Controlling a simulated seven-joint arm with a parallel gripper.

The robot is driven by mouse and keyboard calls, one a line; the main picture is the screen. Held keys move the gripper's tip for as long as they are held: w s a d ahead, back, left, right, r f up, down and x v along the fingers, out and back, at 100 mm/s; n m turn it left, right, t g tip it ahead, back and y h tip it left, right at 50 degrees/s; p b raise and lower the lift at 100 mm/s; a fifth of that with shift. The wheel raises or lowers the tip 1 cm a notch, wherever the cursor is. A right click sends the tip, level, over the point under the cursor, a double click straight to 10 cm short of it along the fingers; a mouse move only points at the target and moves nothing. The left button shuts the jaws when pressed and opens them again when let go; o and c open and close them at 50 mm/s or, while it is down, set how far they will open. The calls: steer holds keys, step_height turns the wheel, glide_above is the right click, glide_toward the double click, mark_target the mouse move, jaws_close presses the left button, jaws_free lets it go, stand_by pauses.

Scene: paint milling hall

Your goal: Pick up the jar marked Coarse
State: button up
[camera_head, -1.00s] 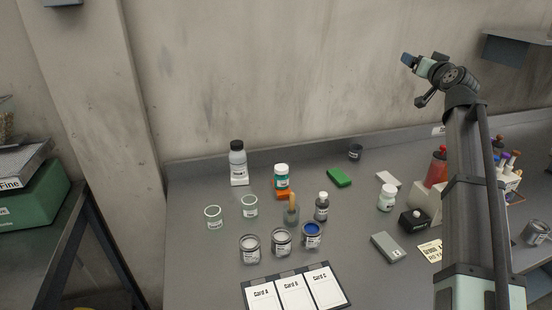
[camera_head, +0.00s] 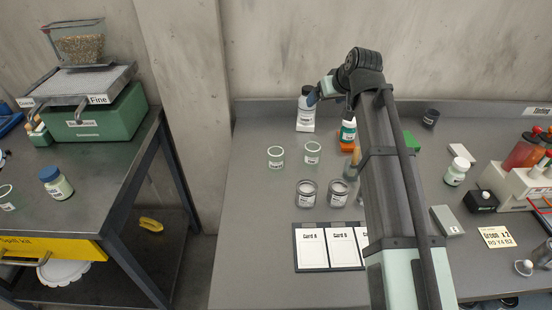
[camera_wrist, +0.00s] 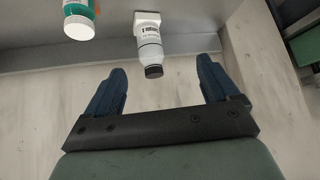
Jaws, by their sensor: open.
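I cannot read the word Coarse on any jar. On the left bench, a blue-lidded jar (camera_head: 56,184) stands upright, and a clear glass jar (camera_head: 7,198) is cut by the left edge; their labels are too small to read. Two more clear glass jars, a left one (camera_head: 276,158) and a right one (camera_head: 312,153), stand on the main table with unreadable labels. My gripper (camera_wrist: 161,66) is open and empty, with its two blue fingers apart. In the head view it is high near the back wall, by the white bottle (camera_head: 305,112), far from the blue-lidded jar.
A green sieve machine (camera_head: 95,125) with a tray labelled Fine and a grain hopper (camera_head: 80,47) stands on the left bench (camera_head: 110,185). A gap separates that bench from the main table (camera_head: 250,260). Tins and a card board (camera_head: 297,262) are on the table. My arm hides part of it.

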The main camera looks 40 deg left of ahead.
mark_target(279, 144)
steer(key=s+a+f+n+g+h, duration=0.1)
steer(key=s+a+f, duration=0.15)
steer(key=s, duration=0.45)
steer(key=s+a+f+n+g+h, duration=0.1)
steer(key=s+f+h, duration=0.15)
steer(key=s, duration=0.35)
steer(key=shift+y, duration=0.35)
steer(key=x, duration=0.9)
steer(key=shift+a, duration=0.1)
steer(key=shift+x, duration=2.7)
steer(key=shift+s, duration=0.2)
steer(key=shift+c, duration=0.4)
steer(key=c, duration=1)
